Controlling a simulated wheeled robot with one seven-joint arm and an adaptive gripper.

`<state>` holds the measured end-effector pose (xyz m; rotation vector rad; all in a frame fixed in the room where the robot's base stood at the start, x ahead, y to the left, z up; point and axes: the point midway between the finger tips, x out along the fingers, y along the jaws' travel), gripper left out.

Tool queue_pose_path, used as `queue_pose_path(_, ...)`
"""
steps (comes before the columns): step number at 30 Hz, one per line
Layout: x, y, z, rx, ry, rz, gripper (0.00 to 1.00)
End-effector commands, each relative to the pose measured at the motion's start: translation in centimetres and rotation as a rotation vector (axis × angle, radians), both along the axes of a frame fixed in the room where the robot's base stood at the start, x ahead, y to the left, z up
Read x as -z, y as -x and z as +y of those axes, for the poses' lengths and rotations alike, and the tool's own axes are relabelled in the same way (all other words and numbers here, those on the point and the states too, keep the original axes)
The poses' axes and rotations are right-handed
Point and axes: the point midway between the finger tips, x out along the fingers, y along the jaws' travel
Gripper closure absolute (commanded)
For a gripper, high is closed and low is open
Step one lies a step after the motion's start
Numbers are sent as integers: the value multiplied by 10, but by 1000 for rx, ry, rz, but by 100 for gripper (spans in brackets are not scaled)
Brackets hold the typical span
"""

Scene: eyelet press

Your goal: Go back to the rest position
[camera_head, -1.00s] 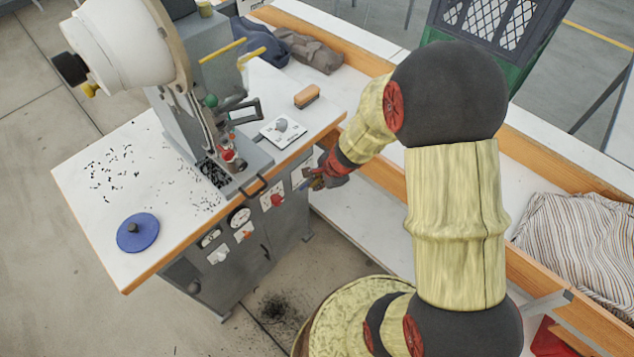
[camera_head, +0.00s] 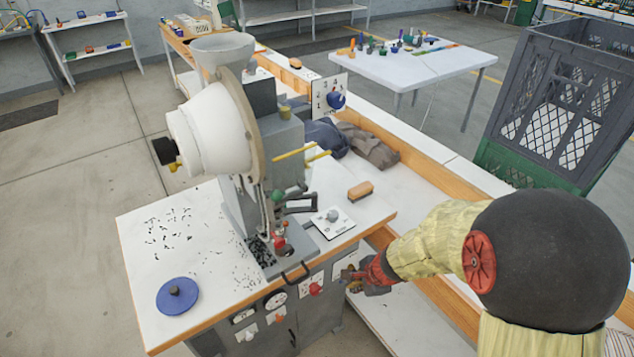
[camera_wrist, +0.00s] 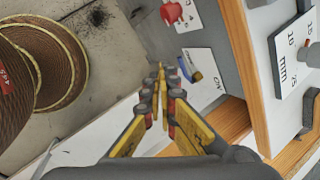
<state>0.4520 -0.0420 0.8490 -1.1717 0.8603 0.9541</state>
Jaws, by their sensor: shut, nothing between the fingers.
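My gripper (camera_head: 352,279) is at the front right corner of the eyelet press (camera_head: 262,150), beside the grey cabinet face below the white top. In the wrist view my gripper (camera_wrist: 161,85) has its two yellow-sided fingers together with nothing between them. A small blue and yellow switch on a white plate (camera_wrist: 200,66) shows just beyond the fingertips; I cannot tell whether they touch it. A red knob (camera_wrist: 171,13) on its own plate is farther up in the wrist view, and the red knob also shows on the cabinet front in the head view (camera_head: 315,289).
A blue round lid (camera_head: 178,296) and scattered dark eyelets (camera_head: 167,233) lie on the press table. A brown brush (camera_head: 360,191) lies at its right. A long wood-edged bench (camera_head: 440,180) runs behind my arm, with a grey and green crate (camera_head: 560,110) at right.

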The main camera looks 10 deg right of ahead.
Motion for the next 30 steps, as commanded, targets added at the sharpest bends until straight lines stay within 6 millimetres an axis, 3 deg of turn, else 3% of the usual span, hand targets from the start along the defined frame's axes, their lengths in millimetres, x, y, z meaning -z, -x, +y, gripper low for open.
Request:
queue_pose_path(6,1,5,8,-79,-1,6,100)
queue_pose_path(9,4,30,25,-255,-6,43,100)
queue_pose_path(11,-5,43,32,-384,5,49,100)
queue_pose_path(17,-78,84,48,-875,131,14,100)
queue_pose_path(22,-162,128,41,-1287,376,-19,100)
queue_pose_path(26,-219,151,30,-1452,591,-50,100)
queue_pose_path(30,-267,157,31,-1482,757,-136,100)
